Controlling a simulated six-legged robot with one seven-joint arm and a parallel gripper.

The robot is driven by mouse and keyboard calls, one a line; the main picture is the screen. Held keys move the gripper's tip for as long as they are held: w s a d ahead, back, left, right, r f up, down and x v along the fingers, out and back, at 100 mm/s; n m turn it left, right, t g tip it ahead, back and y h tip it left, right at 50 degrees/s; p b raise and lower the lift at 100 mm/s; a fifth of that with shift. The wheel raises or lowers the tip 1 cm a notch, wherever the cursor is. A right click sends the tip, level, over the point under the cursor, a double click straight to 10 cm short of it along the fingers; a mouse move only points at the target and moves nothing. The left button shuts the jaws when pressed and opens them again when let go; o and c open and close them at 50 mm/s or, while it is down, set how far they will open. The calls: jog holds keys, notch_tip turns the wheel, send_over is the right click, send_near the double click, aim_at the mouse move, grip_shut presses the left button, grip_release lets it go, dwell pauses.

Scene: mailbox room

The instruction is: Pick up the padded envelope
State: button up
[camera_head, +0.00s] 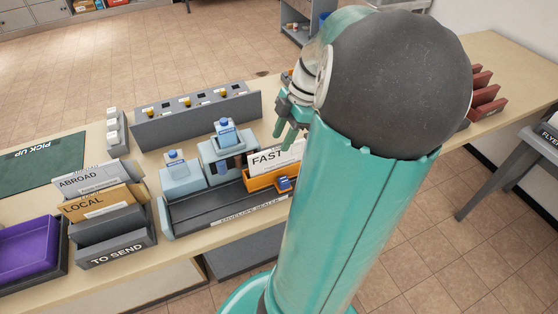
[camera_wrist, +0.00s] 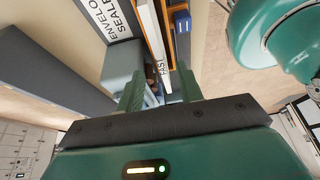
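I cannot single out a padded envelope for certain in either view. A white upright piece marked FAST (camera_head: 277,158) stands in an orange holder (camera_head: 262,182) on the counter; the piece also shows in the wrist view (camera_wrist: 152,40). My gripper (camera_head: 287,134) hangs above and just behind this holder, partly hidden by my arm. In the wrist view my gripper (camera_wrist: 160,88) has its two green fingers apart, with nothing clearly held between them. The FAST piece and the orange holder lie beyond the fingertips. What lies directly between the fingers is small and unclear.
The grey envelope sealer (camera_head: 225,205) with blue-capped bottles (camera_head: 226,132) stands left of the holder. Further left are the TO SEND rack (camera_head: 118,250) with ABROAD and LOCAL dividers, and a purple tray (camera_head: 28,245). A grey control panel (camera_head: 197,117) stands behind. Red-brown blocks (camera_head: 484,98) stand right.

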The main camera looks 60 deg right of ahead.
aim_at(275, 157)
jog(key=shift+x, duration=3.55)
jog(key=shift+s+f, duration=0.15)
jog(key=shift+f, duration=0.05)
jog(key=shift+c, duration=0.5)
jog(key=shift+d, duration=0.1)
grip_shut()
